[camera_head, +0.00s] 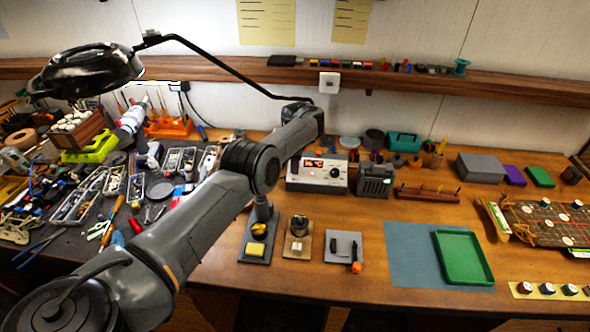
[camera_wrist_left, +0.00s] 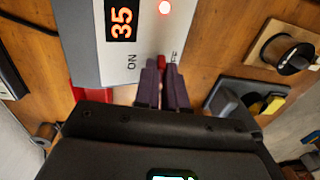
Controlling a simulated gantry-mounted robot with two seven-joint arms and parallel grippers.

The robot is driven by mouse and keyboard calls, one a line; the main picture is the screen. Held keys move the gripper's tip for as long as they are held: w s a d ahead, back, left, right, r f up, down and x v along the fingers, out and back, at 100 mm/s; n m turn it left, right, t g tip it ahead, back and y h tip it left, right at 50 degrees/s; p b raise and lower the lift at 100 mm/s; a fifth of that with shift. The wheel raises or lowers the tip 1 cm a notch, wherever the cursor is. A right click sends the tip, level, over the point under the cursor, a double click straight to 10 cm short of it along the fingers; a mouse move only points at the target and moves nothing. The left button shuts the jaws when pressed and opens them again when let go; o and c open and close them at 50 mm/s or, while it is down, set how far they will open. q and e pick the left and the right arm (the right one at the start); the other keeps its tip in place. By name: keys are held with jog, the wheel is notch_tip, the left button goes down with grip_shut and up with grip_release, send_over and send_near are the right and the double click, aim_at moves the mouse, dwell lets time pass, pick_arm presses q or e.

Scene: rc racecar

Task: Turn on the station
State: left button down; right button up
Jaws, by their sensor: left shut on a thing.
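The station (camera_head: 317,174) is a white box with a lit orange display, standing on the wooden bench in the head view. In the left wrist view the station (camera_wrist_left: 117,62) shows large orange digits "35", a glowing red light (camera_wrist_left: 164,7) and an "ON" label. A small red switch (camera_wrist_left: 161,61) sits beside that label, mostly hidden by my fingers. My left gripper (camera_wrist_left: 164,75) is shut on the red switch at the front panel. In the head view my arm hides its fingers. My right gripper is not in view.
A stand with a yellow sponge (camera_head: 256,249) and small plates with knobs lie in front of the station. A grey device (camera_head: 375,181) stands just right of it. A green tray (camera_head: 462,257) lies farther right. Tools crowd the left side.

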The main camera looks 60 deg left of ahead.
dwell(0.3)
pick_arm(q)
jog(key=c, duration=1.2)
grip_release()
notch_tip(320, 180, up, 11)
jog(key=shift+w+a+f+p, duration=0.15)
jog(key=shift+w+a+p, duration=0.05)
jog(key=shift+p, duration=0.25)
